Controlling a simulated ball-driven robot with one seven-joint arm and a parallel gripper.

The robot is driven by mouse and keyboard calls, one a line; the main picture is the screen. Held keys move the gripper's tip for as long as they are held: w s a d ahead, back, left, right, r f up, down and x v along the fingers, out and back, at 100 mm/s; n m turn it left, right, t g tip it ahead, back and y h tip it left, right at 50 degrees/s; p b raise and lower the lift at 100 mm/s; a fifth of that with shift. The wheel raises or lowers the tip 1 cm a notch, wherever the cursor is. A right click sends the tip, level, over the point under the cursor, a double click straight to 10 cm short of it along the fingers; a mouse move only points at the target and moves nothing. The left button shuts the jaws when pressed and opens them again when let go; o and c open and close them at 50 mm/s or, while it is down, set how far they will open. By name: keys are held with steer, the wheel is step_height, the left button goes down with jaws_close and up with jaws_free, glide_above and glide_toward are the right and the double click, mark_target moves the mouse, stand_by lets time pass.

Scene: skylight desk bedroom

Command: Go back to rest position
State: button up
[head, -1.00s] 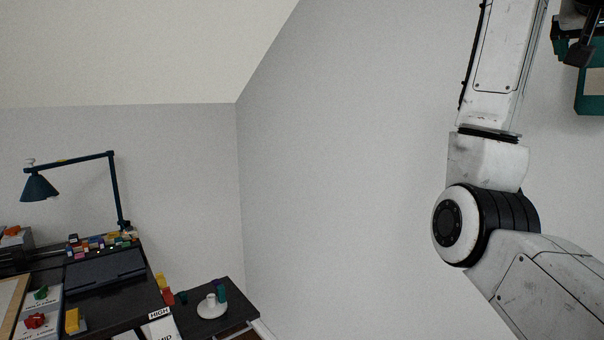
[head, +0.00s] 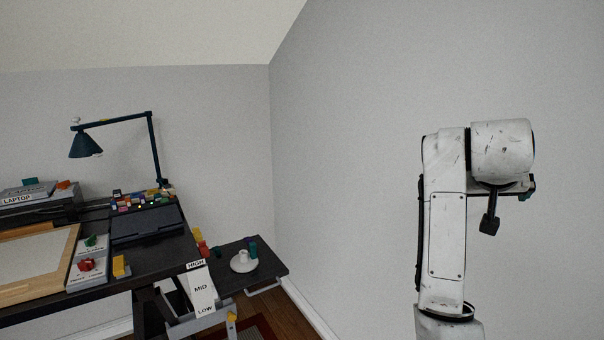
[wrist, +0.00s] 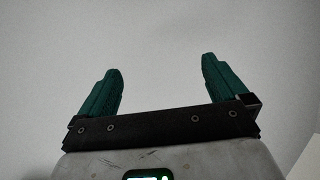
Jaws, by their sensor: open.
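My arm stands raised at the right of the head view, in front of the bare wall. My gripper (wrist: 161,85) shows in the wrist view with its two green fingers wide apart and nothing between them. Behind the fingers only a plain pale surface shows. In the head view the gripper is mostly hidden behind my white wrist link; a small bit of green shows at its right edge.
At the left are a dark desk (head: 160,250) with a blue lamp (head: 86,146), a wooden-framed board (head: 70,250) and colored blocks. A low dark side table (head: 270,268) holds a white dish (head: 243,265). The grey wall (head: 350,120) near my arm is clear.

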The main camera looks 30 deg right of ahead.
steer(key=s+a+f+n+y, duration=0.15)
steer(key=a+f, duration=0.35)
steer(key=f, duration=0.5)
steer(key=s+a+f+n+y, duration=0.1)
steer(key=a+f+n+y, duration=0.1)
steer(key=a+f, duration=0.5)
steer(key=s+a+f+n+y, duration=0.1)
steer(key=a+f+n, duration=0.15)
steer(key=f, duration=0.95)
steer(key=s+a+f+n+g+y, duration=0.1)
steer(key=s+a+f+y, duration=0.1)
steer(key=s+a+f, duration=0.6)
steer(key=s+a+f+n+g+y+b, duration=0.1)
steer(key=s+a+f+n+g+y, duration=0.1)
steer(key=s+a+f, duration=0.6)
steer(key=s+y, duration=0.1)
steer(key=s, duration=0.4)
steer(key=shift+c, duration=0.5)
